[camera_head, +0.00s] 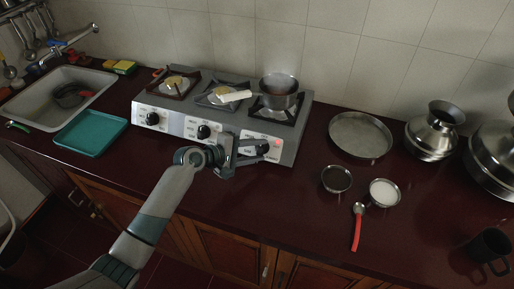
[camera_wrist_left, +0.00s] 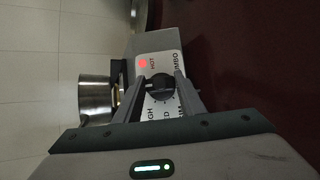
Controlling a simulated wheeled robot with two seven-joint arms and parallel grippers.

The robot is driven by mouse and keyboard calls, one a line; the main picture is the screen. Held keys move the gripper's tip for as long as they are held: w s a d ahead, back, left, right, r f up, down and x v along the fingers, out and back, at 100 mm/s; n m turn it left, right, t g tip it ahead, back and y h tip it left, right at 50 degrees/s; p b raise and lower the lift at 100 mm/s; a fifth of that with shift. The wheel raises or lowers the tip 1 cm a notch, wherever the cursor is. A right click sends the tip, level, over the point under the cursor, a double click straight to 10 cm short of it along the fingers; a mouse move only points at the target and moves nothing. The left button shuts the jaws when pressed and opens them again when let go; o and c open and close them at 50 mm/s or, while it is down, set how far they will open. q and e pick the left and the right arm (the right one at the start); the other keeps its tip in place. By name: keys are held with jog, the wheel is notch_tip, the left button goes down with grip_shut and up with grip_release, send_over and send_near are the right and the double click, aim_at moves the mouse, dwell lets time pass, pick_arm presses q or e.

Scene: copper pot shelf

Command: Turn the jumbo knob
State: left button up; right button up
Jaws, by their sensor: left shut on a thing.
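The stove (camera_head: 185,121) stands against the tiled wall with several dark knobs on its pale front panel. The jumbo knob (camera_head: 262,148) is at the right end of the panel. In the left wrist view the jumbo knob (camera_wrist_left: 160,86) is dark and round, beside the printed words HOT and JUMBO. My left gripper (camera_head: 258,150) is at this knob, and the wrist view shows its fingers (camera_wrist_left: 161,92) shut on it from both sides. A red light (camera_head: 277,143) glows on the panel next to the knob. My right gripper is not in view.
A steel pan (camera_head: 279,84) with a pale handle sits on the right burner, above the knob. A round steel plate (camera_head: 360,135), a bowl of dark contents (camera_head: 337,179), a bowl of white contents (camera_head: 384,192) and a red-handled spoon (camera_head: 357,228) lie right of the stove. Bare counter lies in front.

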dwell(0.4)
pick_arm(q)
jog(key=o, duration=1)
jog(key=shift+o, duration=0.2)
jog(key=shift+s+a+r, duration=0.2)
jog(key=shift+s+a, duration=0.2)
jog(key=shift+a, duration=0.2)
jog(key=b+v, duration=0.4)
jog(key=v, duration=1.2)
jog(key=shift+w+r, duration=0.15)
jog(key=shift+r, duration=0.05)
jog(key=shift+d, duration=0.1)
